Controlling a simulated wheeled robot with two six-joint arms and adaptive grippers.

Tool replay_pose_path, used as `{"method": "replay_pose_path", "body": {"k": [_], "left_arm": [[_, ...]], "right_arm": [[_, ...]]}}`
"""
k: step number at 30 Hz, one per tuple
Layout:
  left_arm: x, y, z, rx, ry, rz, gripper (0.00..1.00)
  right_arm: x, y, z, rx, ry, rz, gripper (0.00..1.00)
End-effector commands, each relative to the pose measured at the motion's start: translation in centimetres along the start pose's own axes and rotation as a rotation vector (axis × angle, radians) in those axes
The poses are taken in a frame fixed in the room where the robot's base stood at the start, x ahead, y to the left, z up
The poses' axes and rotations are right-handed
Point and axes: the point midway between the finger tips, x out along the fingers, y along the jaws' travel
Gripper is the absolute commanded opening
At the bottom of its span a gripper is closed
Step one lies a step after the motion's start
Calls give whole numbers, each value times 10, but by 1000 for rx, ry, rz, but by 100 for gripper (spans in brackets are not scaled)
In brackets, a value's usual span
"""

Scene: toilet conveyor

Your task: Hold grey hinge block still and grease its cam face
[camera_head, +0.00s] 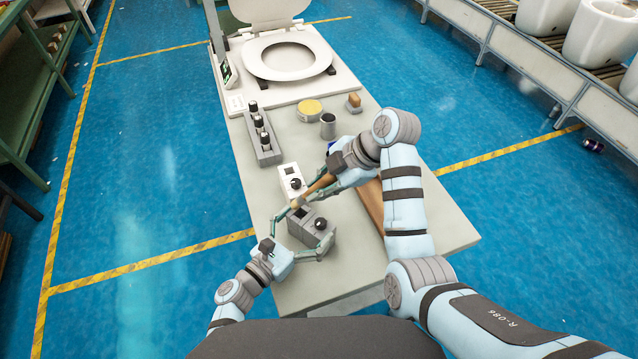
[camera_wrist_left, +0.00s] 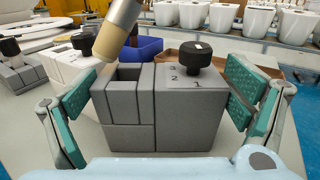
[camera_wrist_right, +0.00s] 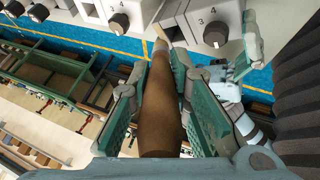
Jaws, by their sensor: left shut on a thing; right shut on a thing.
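The grey hinge block (camera_head: 325,222) stands on the bench with a black knob on top, marked 1, 2, 3. My left gripper (camera_head: 302,236) is shut on it, a green pad at each side. In the left wrist view the block (camera_wrist_left: 185,122) sits upright between the pads, an open slot on its left part. My right gripper (camera_head: 333,180) is shut on a brush (camera_head: 318,188) with a wooden handle. The brush (camera_wrist_left: 118,25) slants down, its pale tip just above or at the slot's back-left edge; contact cannot be told. The handle (camera_wrist_right: 160,110) fills the right wrist view's middle.
A white knobbed block (camera_head: 290,183) stands just behind the grey one. Further back are a grey rack (camera_head: 263,155) of black knobs, a yellow-topped tin (camera_head: 310,107), a dark cup (camera_head: 328,126) and a toilet seat (camera_head: 290,75). A brown tray (camera_head: 370,207) lies right. The bench front is clear.

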Motion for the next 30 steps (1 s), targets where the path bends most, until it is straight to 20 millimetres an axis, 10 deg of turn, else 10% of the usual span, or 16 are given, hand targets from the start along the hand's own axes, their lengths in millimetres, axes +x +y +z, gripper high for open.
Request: {"method": "replay_pose_path", "body": {"k": [30], "left_arm": [[0,0,0,1,0,0,75]], "right_arm": [[10,3,8,1,0,0,0]]}}
